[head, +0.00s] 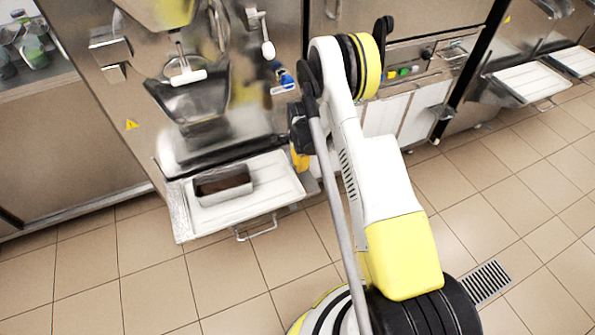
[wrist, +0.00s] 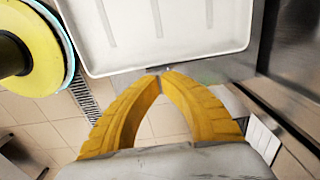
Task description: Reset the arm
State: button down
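My arm rises from the lower middle of the head view and bends down toward the freezer front. My gripper (head: 300,158) is partly hidden behind the arm there; only some yellow shows, beside the right end of the white tray (head: 285,178). In the wrist view my gripper's two yellow fingers (wrist: 160,75) curve inward and their tips come together, with nothing seen between them. A white grooved tray (wrist: 165,30) lies just beyond the fingertips in that view.
A metal pan (head: 225,197) with dark brown contents sits on the tray, below the freezer's spout (head: 190,100). Steel freezer fronts line the back. More white trays (head: 530,82) jut out at the right. Tiled floor (head: 90,270) is clear at left; a drain grate (head: 485,282) lies at right.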

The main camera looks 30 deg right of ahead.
notch_tip(320, 180, up, 11)
jog(key=p, duration=0.3)
jog(key=shift+p, duration=0.4)
jog(key=s+a+r+n+t, duration=0.1)
jog(key=s+a+r+n, duration=0.15)
jog(key=r, duration=0.55)
jog(key=s+a+r+n+t, duration=0.1)
jog(key=s+a+r+n, duration=0.15)
jog(key=r, duration=0.65)
jog(key=s+a+r+n+t, duration=0.1)
jog(key=s+a+r+n, duration=0.15)
jog(key=r, duration=0.55)
jog(key=s+a+r+n+t, duration=0.2)
jog(key=s+r+n, duration=0.2)
jog(key=s, duration=0.5)
jog(key=s+a+r+n+t, duration=0.2)
jog(key=s+a+r+n, duration=0.1)
jog(key=s+n, duration=0.4)
jog(key=shift+s+a+r, duration=0.15)
jog(key=shift+s+r, duration=0.2)
jog(key=shift+s, duration=0.8)
